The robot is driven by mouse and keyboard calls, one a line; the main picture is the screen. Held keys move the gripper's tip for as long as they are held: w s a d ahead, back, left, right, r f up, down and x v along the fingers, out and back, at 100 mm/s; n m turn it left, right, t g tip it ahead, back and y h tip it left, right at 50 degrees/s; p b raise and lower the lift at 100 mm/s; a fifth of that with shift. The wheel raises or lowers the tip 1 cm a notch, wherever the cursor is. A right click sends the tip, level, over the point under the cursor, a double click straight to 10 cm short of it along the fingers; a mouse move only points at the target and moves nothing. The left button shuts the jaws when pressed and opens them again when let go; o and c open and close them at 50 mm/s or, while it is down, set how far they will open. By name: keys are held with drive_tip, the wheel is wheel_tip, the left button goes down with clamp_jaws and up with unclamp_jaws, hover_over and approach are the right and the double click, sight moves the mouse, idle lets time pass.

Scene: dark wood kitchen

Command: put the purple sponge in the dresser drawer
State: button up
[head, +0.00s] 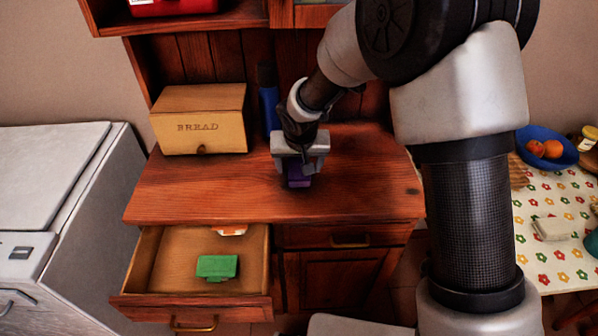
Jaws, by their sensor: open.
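The purple sponge (298,178) lies on the dresser top (220,190), right of the bread box. My gripper (299,170) points down over the sponge with its jaws open, and its fingers hide part of it. Whether the fingers touch the sponge I cannot tell. The dresser's left drawer (150,275) is pulled open. Inside it are a green block-like thing (217,266) and an orange and white thing (231,230) at the back, partly hidden by the dresser top.
A wooden bread box (200,120) and a dark blue bottle (269,100) stand at the back of the dresser top. The right drawer (345,237) is shut. A white appliance (60,190) stands left. A flowered table with a blue fruit bowl (563,160) is right.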

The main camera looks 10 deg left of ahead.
drive_tip(key=shift+x, duration=1.1)
drive_tip(key=c, duration=1.2)
drive_tip(key=shift+r, duration=0.1)
